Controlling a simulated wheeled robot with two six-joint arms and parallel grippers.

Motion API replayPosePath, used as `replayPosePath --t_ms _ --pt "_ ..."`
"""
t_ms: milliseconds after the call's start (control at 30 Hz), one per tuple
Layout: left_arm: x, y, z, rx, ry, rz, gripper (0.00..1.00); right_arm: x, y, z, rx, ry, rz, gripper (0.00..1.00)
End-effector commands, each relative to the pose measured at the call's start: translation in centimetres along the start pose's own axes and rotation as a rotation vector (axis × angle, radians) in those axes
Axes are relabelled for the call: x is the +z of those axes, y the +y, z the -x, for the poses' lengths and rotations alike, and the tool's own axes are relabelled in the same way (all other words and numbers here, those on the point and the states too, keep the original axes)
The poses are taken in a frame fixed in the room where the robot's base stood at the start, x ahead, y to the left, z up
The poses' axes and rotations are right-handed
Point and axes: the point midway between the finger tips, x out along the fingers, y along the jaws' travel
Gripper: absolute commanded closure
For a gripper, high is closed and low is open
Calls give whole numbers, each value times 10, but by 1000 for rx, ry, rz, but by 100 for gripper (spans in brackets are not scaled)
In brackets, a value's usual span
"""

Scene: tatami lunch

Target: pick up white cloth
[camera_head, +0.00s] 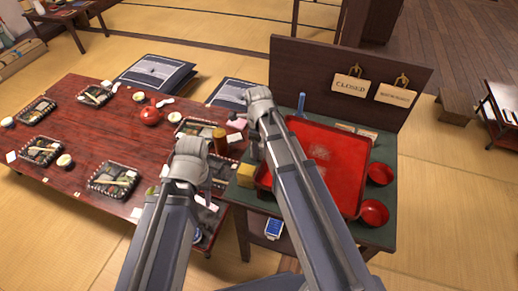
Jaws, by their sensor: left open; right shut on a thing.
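Several small white pieces lie on the dark red table, and I cannot tell which is the white cloth. One white piece (166,102) lies near the red teapot (150,116); another white piece (235,137) is at the table's right end, by the brown cylinder (220,140). My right gripper (256,147) is over the gap between the low table and the green-topped stand. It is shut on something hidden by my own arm. My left gripper (206,187) is open above the table's near right corner, its fingers mostly hidden behind its wrist.
The low table (75,140) holds several bento boxes and small cups. The green-topped stand (383,230) carries a red tray (335,145), two red bowls (374,212) and a yellow block (246,175). A dark board (310,70) with signs rises behind it.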

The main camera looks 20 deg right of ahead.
Motion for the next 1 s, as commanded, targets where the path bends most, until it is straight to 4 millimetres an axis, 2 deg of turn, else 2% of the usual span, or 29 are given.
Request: replayPosePath --t_ms 267,800,1000 --pt "1 -2 18 0 0 0 50 0 0 18 0 0 0 100" --pt "6 -9 95 0 0 1 50 0 0 95 0 1 0 100" --pt "6 -10 100 0 0 0 50 0 0 101 0 1 0 100"
